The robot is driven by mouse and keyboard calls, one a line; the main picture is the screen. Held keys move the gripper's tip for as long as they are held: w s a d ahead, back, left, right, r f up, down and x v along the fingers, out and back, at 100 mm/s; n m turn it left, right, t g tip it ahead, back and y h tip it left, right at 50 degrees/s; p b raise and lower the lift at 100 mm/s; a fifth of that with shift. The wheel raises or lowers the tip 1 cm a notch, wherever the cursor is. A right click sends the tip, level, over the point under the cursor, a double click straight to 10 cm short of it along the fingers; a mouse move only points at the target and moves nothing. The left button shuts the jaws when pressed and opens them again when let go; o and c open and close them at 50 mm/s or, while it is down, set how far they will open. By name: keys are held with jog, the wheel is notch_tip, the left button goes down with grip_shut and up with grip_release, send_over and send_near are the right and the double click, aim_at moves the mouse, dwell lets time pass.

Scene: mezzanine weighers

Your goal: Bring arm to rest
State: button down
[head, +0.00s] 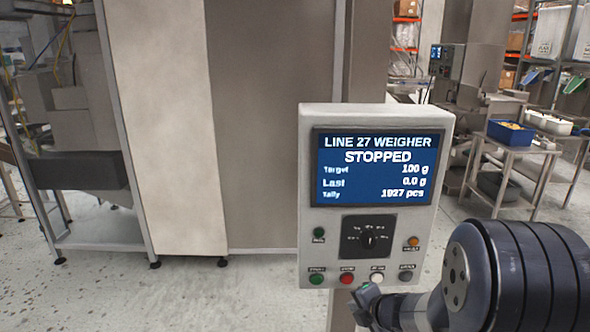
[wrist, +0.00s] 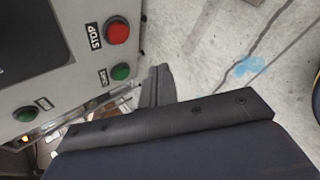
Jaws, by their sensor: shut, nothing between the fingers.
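My arm comes in at the lower right of the head view, with a dark ribbed joint. My gripper (head: 366,302) is at its end, just below the bottom edge of the weigher control panel (head: 305,190). In the wrist view my gripper (wrist: 158,86) shows as dark fingers, shut with nothing held, beside the panel (wrist: 62,85). The red STOP button (wrist: 117,32) and a green button (wrist: 121,71) are close to its left. The panel screen (head: 375,168) reads LINE 27 WEIGHER, STOPPED. I cannot tell whether the gripper touches the panel.
A large machine cabinet (head: 165,120) stands behind the panel on the left. A steel table (head: 515,165) with a blue bin (head: 511,134) stands at the right rear. Pale speckled floor (head: 200,290) is open in front of the cabinet.

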jog(key=shift+s, duration=1.65)
